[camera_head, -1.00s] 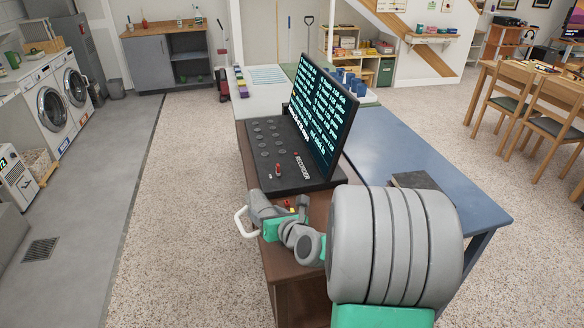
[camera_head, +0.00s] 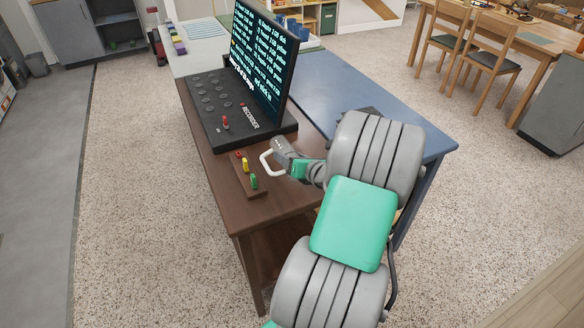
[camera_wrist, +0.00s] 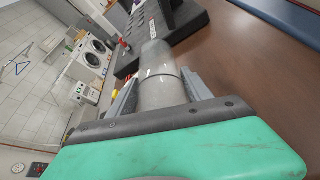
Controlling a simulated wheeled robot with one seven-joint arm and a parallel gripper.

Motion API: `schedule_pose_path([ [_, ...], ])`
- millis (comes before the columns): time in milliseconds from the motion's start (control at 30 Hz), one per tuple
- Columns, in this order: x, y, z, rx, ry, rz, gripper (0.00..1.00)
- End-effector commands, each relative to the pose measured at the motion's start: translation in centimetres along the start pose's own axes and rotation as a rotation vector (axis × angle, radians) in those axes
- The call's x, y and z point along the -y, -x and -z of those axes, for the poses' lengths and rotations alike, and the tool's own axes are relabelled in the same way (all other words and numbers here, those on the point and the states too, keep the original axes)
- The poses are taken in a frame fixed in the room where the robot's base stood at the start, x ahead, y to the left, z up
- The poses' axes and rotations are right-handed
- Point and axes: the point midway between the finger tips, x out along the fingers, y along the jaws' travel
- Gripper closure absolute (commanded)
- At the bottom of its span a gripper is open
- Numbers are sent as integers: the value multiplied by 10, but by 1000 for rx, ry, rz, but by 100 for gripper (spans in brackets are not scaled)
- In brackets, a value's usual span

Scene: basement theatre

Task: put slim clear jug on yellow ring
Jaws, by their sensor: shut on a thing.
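My gripper (camera_head: 288,160) is above the brown table (camera_head: 215,162), to the right of a small board with coloured pieces. In the wrist view its fingers (camera_wrist: 160,93) are shut on the slim clear jug (camera_wrist: 157,66), which is tilted and looks pale grey. The jug (camera_head: 281,146) is small and partly hidden by my gripper in the head view, with a white loop beside it. I see no clear yellow ring; a small yellow piece (camera_head: 245,166) sits on the board, between a red and a green one.
A black recorder console (camera_head: 210,110) with a lit screen (camera_head: 262,60) stands at the table's far side. A blue table (camera_head: 355,88) adjoins on the right. The brown table's front left is mostly clear. Wooden chairs (camera_head: 485,60) stand at the far right.

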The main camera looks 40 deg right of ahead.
Motion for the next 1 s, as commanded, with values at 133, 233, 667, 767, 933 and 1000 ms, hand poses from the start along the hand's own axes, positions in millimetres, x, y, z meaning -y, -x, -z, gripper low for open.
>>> schedule_pose_path([
  [133, 15, -7, 20, -2, -5, 0, 89],
  [233, 20, -11, 30, -1, -2, 0, 89],
  [667, 21, -12, 33, 0, -1, 1, 34],
  [767, 21, -12, 33, 0, -1, 1, 25],
  [933, 21, -12, 33, 0, -1, 1, 20],
  [1000, 21, -12, 33, 0, -1, 1, 20],
])
